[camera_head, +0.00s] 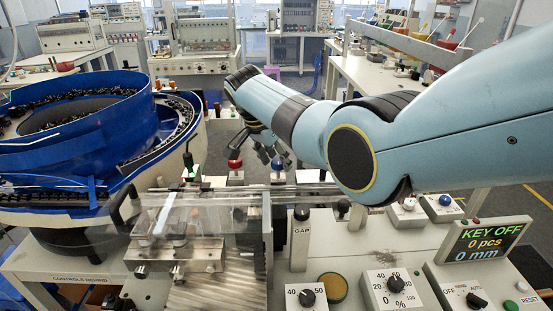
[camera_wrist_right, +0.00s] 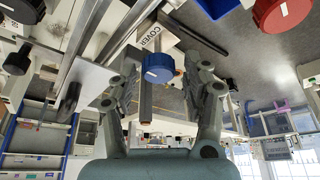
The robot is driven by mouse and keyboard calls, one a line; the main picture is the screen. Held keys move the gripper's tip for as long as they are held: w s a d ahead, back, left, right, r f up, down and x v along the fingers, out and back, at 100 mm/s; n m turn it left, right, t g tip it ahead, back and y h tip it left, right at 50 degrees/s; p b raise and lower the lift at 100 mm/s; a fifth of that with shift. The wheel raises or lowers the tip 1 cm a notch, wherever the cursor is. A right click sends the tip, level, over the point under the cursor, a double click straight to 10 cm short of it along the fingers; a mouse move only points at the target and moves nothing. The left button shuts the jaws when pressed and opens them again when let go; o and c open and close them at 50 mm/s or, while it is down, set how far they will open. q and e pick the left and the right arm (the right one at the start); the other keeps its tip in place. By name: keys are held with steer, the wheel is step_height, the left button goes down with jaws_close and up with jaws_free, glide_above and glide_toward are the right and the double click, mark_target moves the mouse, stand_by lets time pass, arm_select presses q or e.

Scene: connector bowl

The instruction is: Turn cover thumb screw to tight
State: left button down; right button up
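A blue knob (camera_wrist_right: 158,68) with a white line on its face stands beside a label reading COVER (camera_wrist_right: 150,40) in the right wrist view. It looks like the cover thumb screw; the blue knob also shows in the head view (camera_head: 277,163). My right gripper (camera_wrist_right: 160,72) is open, with one finger on each side of the blue knob in the picture. I cannot tell whether either finger touches it. In the head view my right gripper (camera_head: 268,152) points down above the rail, close to the blue knob. My left gripper is not in view.
A red knob (camera_head: 234,161) stands just left of the blue one, and it also shows in the wrist view (camera_wrist_right: 280,12). The blue bowl feeder (camera_head: 70,130) fills the left. A clear cover (camera_head: 205,205) and a control panel (camera_head: 350,250) lie in front.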

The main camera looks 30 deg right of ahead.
steer(key=shift+o, duration=0.2)
steer(key=v, duration=1.2)
steer(key=shift+s+f, duration=0.1)
